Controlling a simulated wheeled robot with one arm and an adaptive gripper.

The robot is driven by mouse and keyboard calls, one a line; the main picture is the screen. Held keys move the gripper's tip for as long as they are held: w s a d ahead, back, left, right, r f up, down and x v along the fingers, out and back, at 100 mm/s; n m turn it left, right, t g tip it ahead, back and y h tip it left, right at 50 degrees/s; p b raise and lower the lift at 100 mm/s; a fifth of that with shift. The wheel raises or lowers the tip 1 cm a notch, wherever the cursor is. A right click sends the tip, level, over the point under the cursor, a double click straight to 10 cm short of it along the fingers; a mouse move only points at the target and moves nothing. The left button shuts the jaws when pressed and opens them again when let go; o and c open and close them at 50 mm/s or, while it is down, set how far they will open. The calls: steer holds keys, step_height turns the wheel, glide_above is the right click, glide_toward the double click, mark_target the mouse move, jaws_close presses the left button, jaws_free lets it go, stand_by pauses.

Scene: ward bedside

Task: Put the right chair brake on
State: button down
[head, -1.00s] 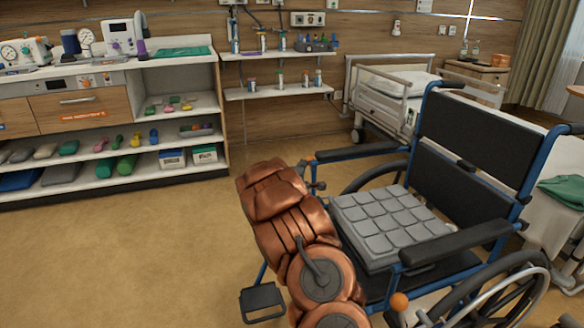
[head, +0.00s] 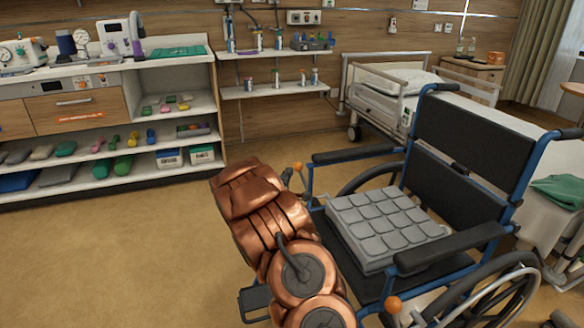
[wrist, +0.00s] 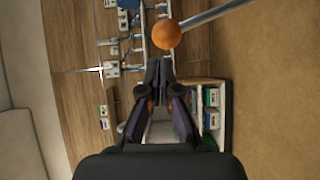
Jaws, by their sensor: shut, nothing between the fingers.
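The wheelchair (head: 440,262) has a blue frame and faces left toward the front. Its far-side brake lever, on the chair's own right, ends in an orange knob (head: 298,167) in front of the far armrest. An orange knob on a grey lever (wrist: 166,33) is at the top of the wrist view, just beyond my fingertips and slightly right. The near-side brake has an orange knob (head: 393,304) too. My gripper (wrist: 158,68) is shut and empty, apart from the knob. In the head view my copper arm hides the fingers.
A grey cushion (head: 385,225) lies on the seat. The near armrest (head: 450,248) and wheels flank it. A footrest (head: 256,303) sticks out beside my arm. A supply shelf (head: 110,160) and a bed (head: 385,95) stand behind. The floor at left is clear.

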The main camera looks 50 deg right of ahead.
steer(key=p+v, duration=0.1)
steer(key=v, duration=0.6)
steer(key=shift+s+a, duration=0.2)
steer(key=shift+a, duration=0.1)
steer(key=a+f, duration=0.1)
steer(key=w+a+f+n+h, duration=0.1)
steer(key=a+f+n+b, duration=0.1)
steer(key=f, duration=0.1)
steer(key=shift+w+a+f+t, duration=0.1)
steer(key=shift+w+a+t, duration=0.05)
steer(key=shift+w+t, duration=0.25)
steer(key=s+d+b+x, duration=0.1)
steer(key=s+b+x, duration=0.1)
steer(key=x, duration=1.1)
steer(key=shift+s+r+b, duration=0.3)
steer(key=shift+r+b, duration=0.1)
steer(key=shift+b, duration=0.05)
steer(key=shift+d, duration=0.1)
